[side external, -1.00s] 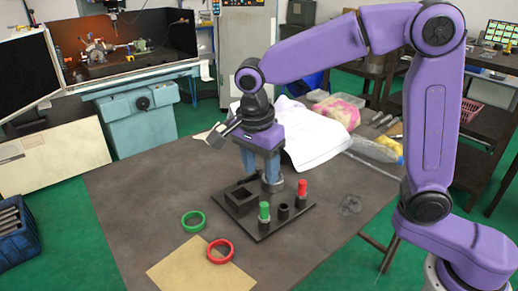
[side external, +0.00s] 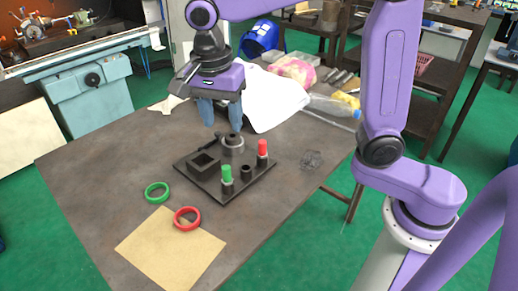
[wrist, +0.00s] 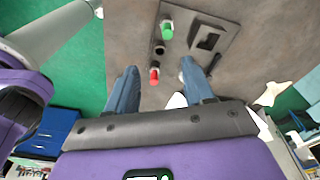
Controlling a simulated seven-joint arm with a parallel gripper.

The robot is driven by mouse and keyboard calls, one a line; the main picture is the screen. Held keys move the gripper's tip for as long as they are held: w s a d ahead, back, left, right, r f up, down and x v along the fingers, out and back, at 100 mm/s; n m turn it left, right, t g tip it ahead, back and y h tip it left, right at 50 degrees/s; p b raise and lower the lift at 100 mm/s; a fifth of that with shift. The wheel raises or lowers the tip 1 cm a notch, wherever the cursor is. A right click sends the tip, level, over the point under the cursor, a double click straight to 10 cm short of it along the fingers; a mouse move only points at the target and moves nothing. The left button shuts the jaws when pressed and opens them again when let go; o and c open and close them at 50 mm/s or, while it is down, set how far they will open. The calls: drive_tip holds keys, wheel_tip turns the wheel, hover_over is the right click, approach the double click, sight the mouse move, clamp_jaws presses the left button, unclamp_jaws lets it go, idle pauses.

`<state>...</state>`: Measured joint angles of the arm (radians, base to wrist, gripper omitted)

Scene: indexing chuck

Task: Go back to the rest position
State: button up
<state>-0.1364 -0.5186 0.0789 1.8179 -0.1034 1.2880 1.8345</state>
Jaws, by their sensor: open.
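My gripper (side external: 221,119) is open and empty, fingers pointing down, above the round grey chuck (side external: 232,145) and apart from it. The chuck stands at the back of a black base plate (side external: 213,191). The plate also carries a square black open box (side external: 203,165), a green peg (side external: 226,174), a red peg (side external: 262,148) and a short black holder (side external: 246,172) between the pegs. A black handle (side external: 209,141) lies beside the chuck. In the wrist view, my open fingers (wrist: 159,82) show with nothing between them in grip; the right finger hides most of the chuck.
A green ring (side external: 157,192) and a red ring (side external: 187,218) lie at the front left, the red one on the edge of a tan sheet (side external: 170,250).

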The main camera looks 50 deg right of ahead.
drive_tip(key=s+d+f+n, duration=0.2)
drive_tip(key=s+d+n, duration=0.2)
drive_tip(key=s+n, duration=0.3)
drive_tip(key=s+d+f+n+y, duration=0.1)
drive_tip(key=s+d+f+n, duration=0.2)
drive_tip(key=s+d+n, duration=0.2)
drive_tip(key=s+d+f+n, duration=0.3)
drive_tip(key=s+d+n, duration=0.1)
drive_tip(key=s+n, duration=0.6)
drive_tip(key=n, duration=0.3)
drive_tip(key=shift+s+d+n+y, duration=0.15)
drive_tip(key=shift+d+n+y, duration=0.15)
drive_tip(key=shift+n, duration=0.1)
